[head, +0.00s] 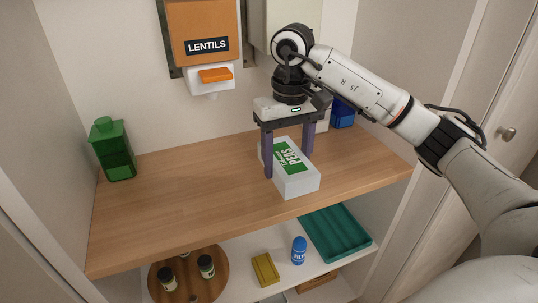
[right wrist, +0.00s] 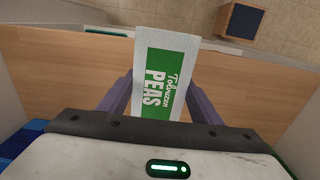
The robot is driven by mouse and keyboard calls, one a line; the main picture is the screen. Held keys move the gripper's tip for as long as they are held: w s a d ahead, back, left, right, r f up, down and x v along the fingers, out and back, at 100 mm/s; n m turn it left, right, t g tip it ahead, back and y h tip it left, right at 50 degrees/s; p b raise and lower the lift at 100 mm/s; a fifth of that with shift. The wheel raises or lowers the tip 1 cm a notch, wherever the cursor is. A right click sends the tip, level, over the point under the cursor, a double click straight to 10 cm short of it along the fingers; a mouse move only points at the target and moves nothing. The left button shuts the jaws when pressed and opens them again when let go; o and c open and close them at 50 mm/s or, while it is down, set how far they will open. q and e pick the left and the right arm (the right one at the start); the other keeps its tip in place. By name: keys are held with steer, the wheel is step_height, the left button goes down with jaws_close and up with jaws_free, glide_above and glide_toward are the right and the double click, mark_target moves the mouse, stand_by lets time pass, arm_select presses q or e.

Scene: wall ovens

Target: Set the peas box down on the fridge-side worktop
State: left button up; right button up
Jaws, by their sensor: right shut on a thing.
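The peas box (head: 293,172) is white with a green label and lies flat, label up, at or just above the wooden worktop (head: 190,184); I cannot tell whether it touches. My right gripper (head: 289,158) is above it, with its two purple fingers shut on the box's sides. In the right wrist view the peas box (right wrist: 163,78) sits between the fingers, and its near end is hidden by the gripper body. My left gripper is not in view.
A lentils dispenser (head: 206,45) hangs on the back wall. A green container (head: 114,150) stands at the worktop's left and a blue item (head: 343,113) at the back right. The worktop's left and middle are clear. Below are a teal tray (head: 338,232) and a round board (head: 190,285).

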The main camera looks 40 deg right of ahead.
steer(key=w, duration=0.3)
steer(key=w+d+f+p, duration=0.1)
steer(key=w, duration=0.2)
steer(key=w+d+f+p, duration=0.1)
steer(key=w, duration=0.2)
steer(key=shift+w+d+f, duration=0.1)
steer(key=shift+w+f, duration=0.15)
steer(key=shift+w, duration=0.05)
step_height(320, 180, down, 4)
steer(key=shift+r+p, duration=0.1)
steer(key=shift+p, duration=0.35)
steer(key=shift+w+f, duration=0.15)
steer(key=shift+f, duration=0.05)
steer(key=shift+d+f, duration=0.1)
steer(key=shift+f, duration=0.05)
steer(key=shift+f, duration=0.1)
steer(key=o, duration=1.3)
